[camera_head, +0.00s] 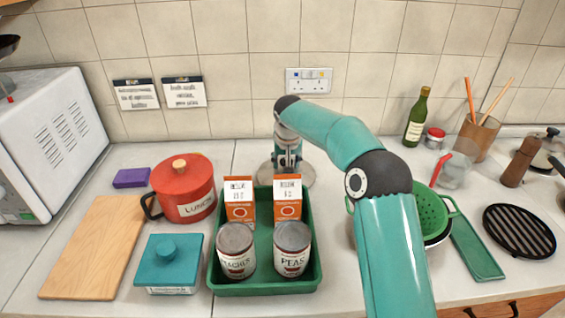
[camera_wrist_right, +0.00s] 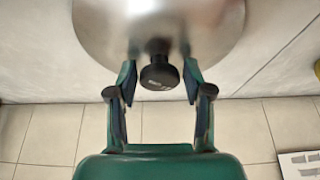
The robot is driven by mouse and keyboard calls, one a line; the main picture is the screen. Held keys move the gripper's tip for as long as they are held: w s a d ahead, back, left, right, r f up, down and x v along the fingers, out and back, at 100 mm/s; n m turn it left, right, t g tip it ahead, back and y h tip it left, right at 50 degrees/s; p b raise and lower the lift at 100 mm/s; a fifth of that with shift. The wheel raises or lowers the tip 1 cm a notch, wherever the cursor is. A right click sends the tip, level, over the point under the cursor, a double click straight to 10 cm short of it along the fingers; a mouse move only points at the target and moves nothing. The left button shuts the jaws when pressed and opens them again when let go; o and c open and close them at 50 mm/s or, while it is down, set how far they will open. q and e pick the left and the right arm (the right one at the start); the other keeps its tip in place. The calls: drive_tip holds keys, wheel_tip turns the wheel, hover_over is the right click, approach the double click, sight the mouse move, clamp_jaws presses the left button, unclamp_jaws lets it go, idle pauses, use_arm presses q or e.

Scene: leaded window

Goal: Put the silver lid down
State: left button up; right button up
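The silver lid (camera_head: 308,175) lies on the worktop behind the green tray, near the tiled wall. In the right wrist view the lid (camera_wrist_right: 105,22) appears flat, with its black knob (camera_wrist_right: 160,74) towards me. My right gripper (camera_head: 286,164) reaches down over the lid. In its wrist view my right gripper (camera_wrist_right: 159,80) is open, one finger on each side of the knob, with a visible gap on both sides. The lid's front edge is partly hidden by the orange boxes in the tray. My left gripper is not in view.
The green tray (camera_head: 263,286) holds two cans and two orange boxes just in front of the lid. A red pot (camera_head: 183,187) stands left, a green colander (camera_head: 430,214) right, partly behind my arm. Bare worktop (camera_head: 235,165) lies left of the lid. A wall socket (camera_head: 308,81) is behind.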

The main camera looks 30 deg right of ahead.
drive_tip(key=shift+o, duration=0.3)
drive_tip(key=shift+r, duration=0.25)
drive_tip(key=shift+s+r, duration=0.1)
drive_tip(key=shift+r, duration=0.2)
drive_tip(key=v, duration=1.1)
drive_tip(key=shift+a, duration=0.1)
